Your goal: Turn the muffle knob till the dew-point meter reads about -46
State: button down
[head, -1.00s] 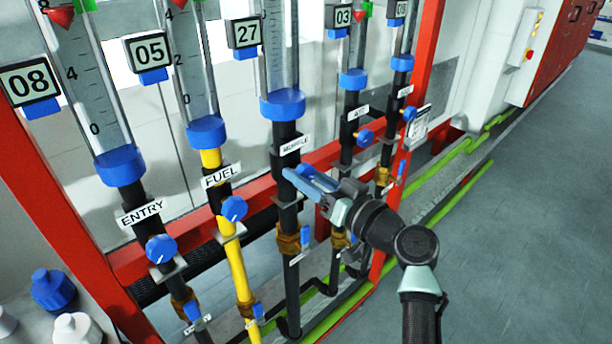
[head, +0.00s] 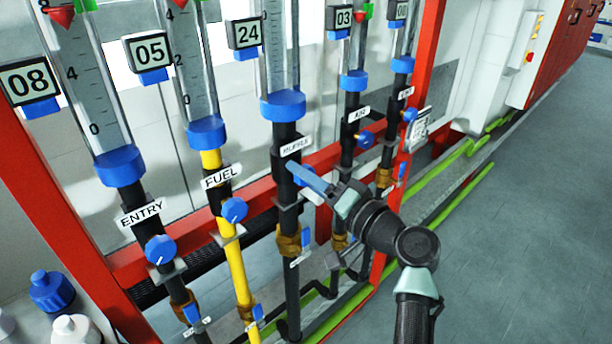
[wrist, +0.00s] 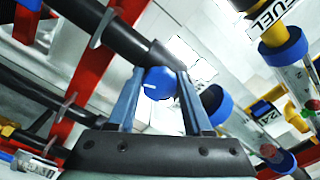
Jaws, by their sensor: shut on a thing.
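The muffle line is the middle black pipe, with its MUFFLE label (head: 294,147) below a blue-collared tube. My gripper (head: 308,180) reaches that pipe from the right, just under the label. In the wrist view the blue muffle knob (wrist: 158,84) sits between the two fingers of my gripper (wrist: 160,76), which are shut on it. In the head view the fingers mostly hide the knob. The display beside the muffle tube (head: 245,34) reads 24. I see no gauge labelled as a dew-point meter and no reading near -46.
Blue knobs stand close by on the ENTRY line (head: 161,249), the yellow FUEL line (head: 234,209) and the AIR line (head: 365,140). A red frame post (head: 424,50) stands right of the pipes. The grey floor (head: 520,220) at right is clear.

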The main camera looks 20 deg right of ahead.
jog(key=shift+m, duration=0.3)
jog(key=shift+c, duration=1.5)
grip_release()
jog(key=b+v, duration=0.2)
jog(key=v, duration=1.1)
